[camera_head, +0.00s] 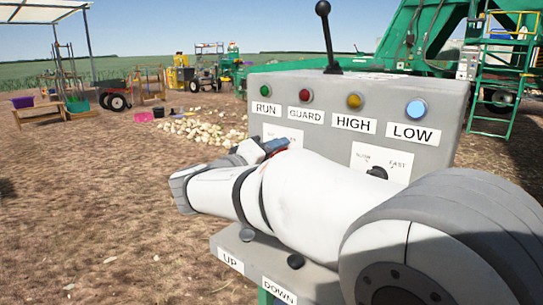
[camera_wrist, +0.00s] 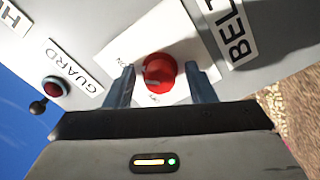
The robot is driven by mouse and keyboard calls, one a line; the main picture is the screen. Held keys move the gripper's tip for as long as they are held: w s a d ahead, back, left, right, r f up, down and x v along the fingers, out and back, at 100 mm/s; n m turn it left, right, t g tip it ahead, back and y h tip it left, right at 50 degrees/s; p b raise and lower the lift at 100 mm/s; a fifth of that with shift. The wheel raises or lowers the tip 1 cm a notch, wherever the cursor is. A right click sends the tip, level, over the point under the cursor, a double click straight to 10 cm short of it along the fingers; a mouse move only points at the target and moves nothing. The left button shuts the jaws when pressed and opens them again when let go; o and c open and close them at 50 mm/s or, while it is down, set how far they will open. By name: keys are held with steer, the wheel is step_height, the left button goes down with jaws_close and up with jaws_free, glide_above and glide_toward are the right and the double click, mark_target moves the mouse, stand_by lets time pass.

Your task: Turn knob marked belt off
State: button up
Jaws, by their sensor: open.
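The red belt knob (camera_wrist: 159,71) sits on a white plate (camera_wrist: 150,33) in the wrist view, beside the label BELT (camera_wrist: 236,38). The plate carries small markings; one near the fingers looks like OFF. My gripper (camera_wrist: 161,84) is open, with one finger on each side of the knob. I cannot tell whether the fingers touch it. In the head view my gripper (camera_head: 262,148) is at the control box (camera_head: 450,105), and my arm hides the knob and most of its plate.
The box has green (camera_head: 265,90), red (camera_head: 306,95), yellow (camera_head: 354,101) and blue (camera_head: 416,109) lamps, and a black lever (camera_head: 327,35) on top. A second knob (camera_head: 377,172) marked SLOW and FAST is right of my gripper. UP (camera_head: 231,261) and DOWN (camera_head: 279,290) labels are below.

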steer(key=shift+c, duration=0.2)
steer(key=c, duration=0.9)
steer(key=shift+c, duration=0.2)
steer(key=shift+r+n+p, duration=0.2)
steer(key=shift+n+p, duration=7.3)
steer(key=shift+n, duration=1.5)
